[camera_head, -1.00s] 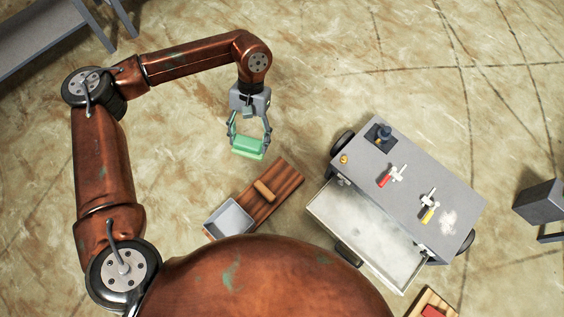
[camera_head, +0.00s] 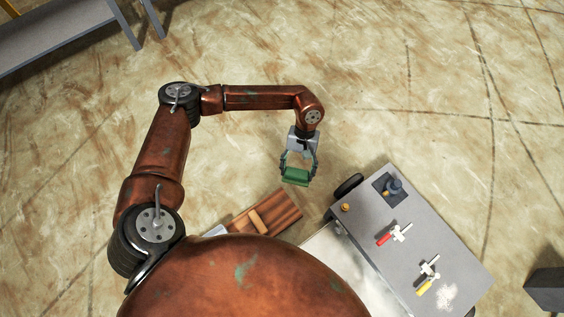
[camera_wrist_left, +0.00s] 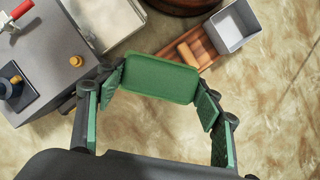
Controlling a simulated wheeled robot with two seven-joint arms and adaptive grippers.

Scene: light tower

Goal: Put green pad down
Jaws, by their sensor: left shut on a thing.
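A green pad (camera_head: 296,177) is held between the fingers of my left gripper (camera_head: 298,165), in the air above the floor. In the left wrist view the green pad (camera_wrist_left: 160,78) spans between the two finger pads of the left gripper (camera_wrist_left: 160,92). Below and beside it in the head view is a brown wooden board (camera_head: 283,210) with a lighter wooden block on it. The board (camera_wrist_left: 204,50) also shows in the wrist view. My right gripper is not in view.
A grey cart (camera_head: 425,235) stands at the right with a red-handled tool (camera_head: 387,238), a yellow-handled tool (camera_head: 425,287) and a dark blue object (camera_head: 393,187) on top. Its drawer (camera_head: 340,255) is open. A grey tray (camera_wrist_left: 238,24) sits at the board's end. A grey bench (camera_head: 60,35) stands upper left.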

